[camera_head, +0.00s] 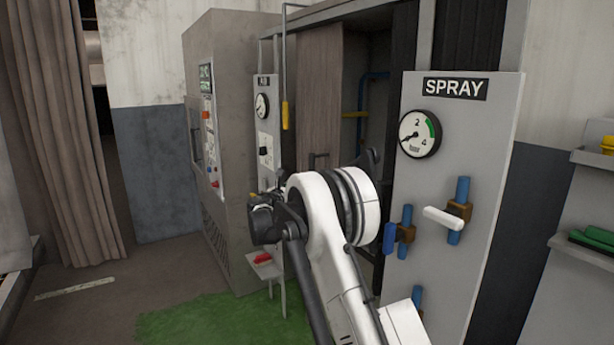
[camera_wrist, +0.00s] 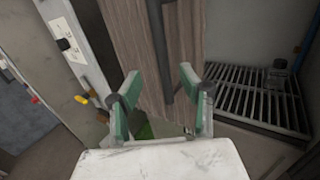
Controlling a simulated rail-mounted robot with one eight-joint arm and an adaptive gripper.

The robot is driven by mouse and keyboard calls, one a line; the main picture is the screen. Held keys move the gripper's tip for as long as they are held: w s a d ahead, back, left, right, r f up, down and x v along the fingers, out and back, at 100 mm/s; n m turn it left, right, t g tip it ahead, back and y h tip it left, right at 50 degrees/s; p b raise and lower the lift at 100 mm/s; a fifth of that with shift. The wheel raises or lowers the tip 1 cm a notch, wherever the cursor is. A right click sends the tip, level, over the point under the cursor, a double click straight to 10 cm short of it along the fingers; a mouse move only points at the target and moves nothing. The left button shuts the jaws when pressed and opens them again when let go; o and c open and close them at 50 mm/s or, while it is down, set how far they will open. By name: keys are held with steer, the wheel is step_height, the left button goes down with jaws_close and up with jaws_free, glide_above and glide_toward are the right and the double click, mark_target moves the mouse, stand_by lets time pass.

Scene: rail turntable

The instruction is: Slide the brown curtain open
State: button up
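A brown pleated curtain (camera_head: 60,130) hangs at the far left in the head view, beside a gap at its right edge. A brown wood-grained panel (camera_head: 320,80) stands in the spray cabinet opening; it also fills the middle of the wrist view (camera_wrist: 195,45). A dark upright handle (camera_wrist: 161,50) is on the panel. My gripper (camera_wrist: 159,72) is open, its two green-padded fingers spread toward the panel, with the handle seen between them. I cannot tell how near they are to it. In the head view my white wrist hides the fingers.
A grey panel labelled SPRAY (camera_head: 455,150), with a gauge and blue valves, stands close to the right of my arm. A grey machine cabinet (camera_head: 225,120) stands left of the panel. A dark grate (camera_wrist: 255,100) lies right of the panel. A green mat (camera_head: 200,318) covers the floor.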

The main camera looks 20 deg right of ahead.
steer(key=x, duration=1.3)
steer(key=shift+w+d+p, duration=0.2)
steer(key=shift+d+p, duration=0.1)
jaws_close()
